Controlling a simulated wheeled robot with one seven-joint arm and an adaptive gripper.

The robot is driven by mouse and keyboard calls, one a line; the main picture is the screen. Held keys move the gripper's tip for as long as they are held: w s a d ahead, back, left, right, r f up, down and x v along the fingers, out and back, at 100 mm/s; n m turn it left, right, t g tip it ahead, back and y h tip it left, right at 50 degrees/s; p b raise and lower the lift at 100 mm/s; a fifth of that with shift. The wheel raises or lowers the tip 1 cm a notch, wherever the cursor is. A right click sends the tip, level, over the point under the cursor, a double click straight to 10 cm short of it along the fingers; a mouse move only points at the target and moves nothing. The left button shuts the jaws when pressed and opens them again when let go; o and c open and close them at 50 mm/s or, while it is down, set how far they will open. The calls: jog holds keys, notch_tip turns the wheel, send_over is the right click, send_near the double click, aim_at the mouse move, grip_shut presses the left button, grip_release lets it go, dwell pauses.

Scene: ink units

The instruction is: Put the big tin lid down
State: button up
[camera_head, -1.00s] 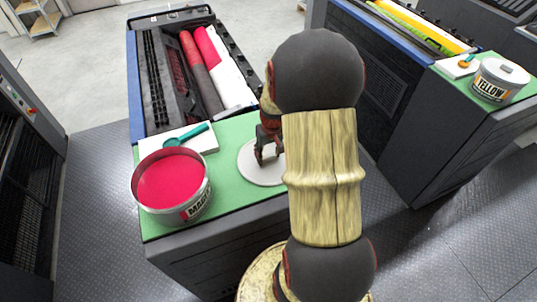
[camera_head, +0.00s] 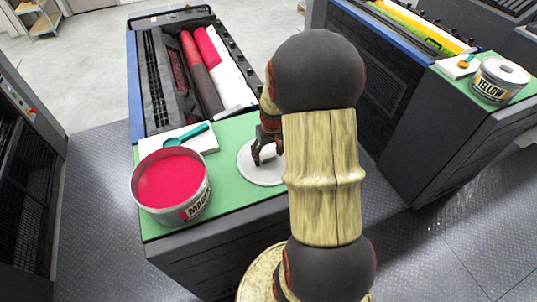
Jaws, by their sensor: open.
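The big tin lid (camera_head: 259,172) is a pale grey-white disc lying flat on the green mat (camera_head: 233,130), right of the open magenta tin (camera_head: 190,208). My arm hides its right side. My gripper (camera_head: 257,158), dark with red parts, is open and just over the lid. I cannot tell whether its fingertips touch the lid.
A white board (camera_head: 204,141) with a teal spatula (camera_head: 187,134) lies behind the magenta tin. The ink unit with red rollers (camera_head: 205,85) is beyond. A closed yellow tin (camera_head: 497,85) stands on another unit at right. Green mat shows free between tin and lid.

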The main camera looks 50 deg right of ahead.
aim_at(270, 163)
notch_tip(270, 163, up, 12)
jog(key=s+p, duration=0.1)
jog(key=s, duration=0.1)
jog(key=w+a+r+n+t, duration=0.1)
jog(key=w+a+r+n, duration=0.15)
jog(key=a+r, duration=0.6)
jog(key=s+a+r+n+t, duration=0.1)
jog(key=s+a+r, duration=0.1)
jog(key=a, duration=0.6)
jog(key=s+a+r+n+t, duration=0.1)
jog(key=s+a+r, duration=0.1)
jog(key=s+a, duration=0.2)
jog(key=s+a+r+n+t, duration=0.1)
jog(key=s+a+r, duration=0.1)
jog(key=a, duration=0.9)
jog(key=shift+s+a+r+y, duration=0.3)
jog(key=shift+s+r+y, duration=0.1)
jog(key=shift+s, duration=0.15)
jog(key=shift+f, duration=0.1)
notch_tip(270, 163, down, 10)
jog(key=b, duration=1)
jog(key=shift+r, duration=0.2)
